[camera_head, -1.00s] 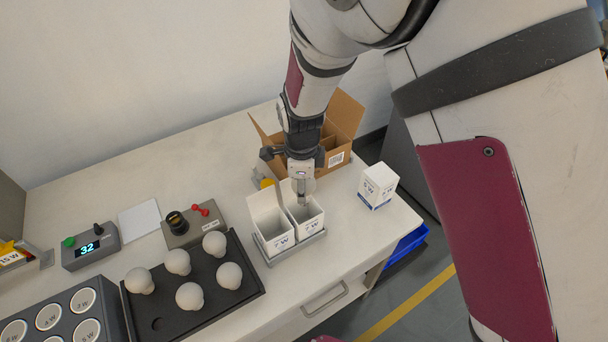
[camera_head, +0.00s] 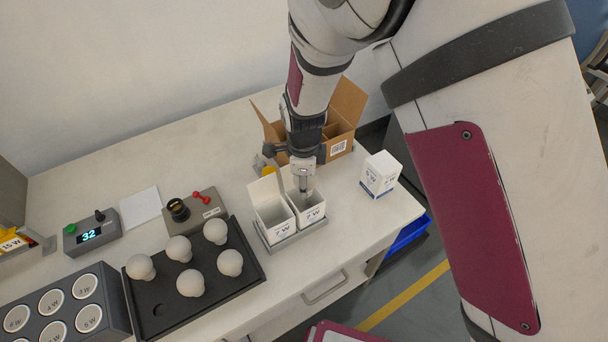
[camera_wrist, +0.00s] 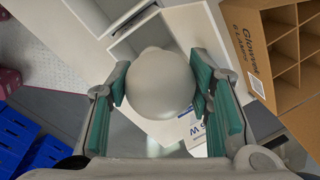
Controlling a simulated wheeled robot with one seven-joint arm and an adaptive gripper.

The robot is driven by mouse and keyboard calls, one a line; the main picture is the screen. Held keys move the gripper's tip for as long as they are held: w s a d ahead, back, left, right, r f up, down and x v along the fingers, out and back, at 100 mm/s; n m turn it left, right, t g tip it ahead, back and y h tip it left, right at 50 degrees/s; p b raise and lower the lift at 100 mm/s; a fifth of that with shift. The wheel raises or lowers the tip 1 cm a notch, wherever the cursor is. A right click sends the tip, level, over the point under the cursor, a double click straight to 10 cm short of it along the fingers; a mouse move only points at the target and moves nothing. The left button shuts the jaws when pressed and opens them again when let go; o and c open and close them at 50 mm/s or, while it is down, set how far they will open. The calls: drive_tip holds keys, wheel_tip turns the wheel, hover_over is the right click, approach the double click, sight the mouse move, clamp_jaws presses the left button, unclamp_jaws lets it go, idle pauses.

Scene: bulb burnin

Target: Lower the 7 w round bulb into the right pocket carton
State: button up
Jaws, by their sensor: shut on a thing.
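My gripper (camera_wrist: 160,92) is shut on the round bulb (camera_wrist: 160,85), whose pale dome sits between the green finger pads in the wrist view. In the head view my gripper (camera_head: 304,188) points down at the mouth of the right pocket carton (camera_head: 313,215), a white open box marked 7 W. The bulb is hidden there by the fingers and carton, so I cannot tell how deep it is. The left pocket carton (camera_head: 275,222) stands open beside it, in the same grey tray (camera_head: 290,240).
A brown divided box (camera_head: 345,130) stands open just behind. A closed white carton (camera_head: 380,175) stands to the right. A black tray (camera_head: 235,286) with several pale bulbs lies to the left, near a tester with a red lever (camera_head: 200,208). The table's front right is clear.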

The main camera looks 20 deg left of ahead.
drive_tip(key=shift+f, duration=1.8)
drive_tip(key=o, duration=1.2)
drive_tip(key=shift+r, duration=0.1)
drive_tip(key=r, duration=0.4)
drive_tip(key=s+r, duration=0.1)
drive_tip(key=r, duration=0.7)
drive_tip(key=shift+s+d, duration=0.25)
drive_tip(key=shift+f, duration=0.1)
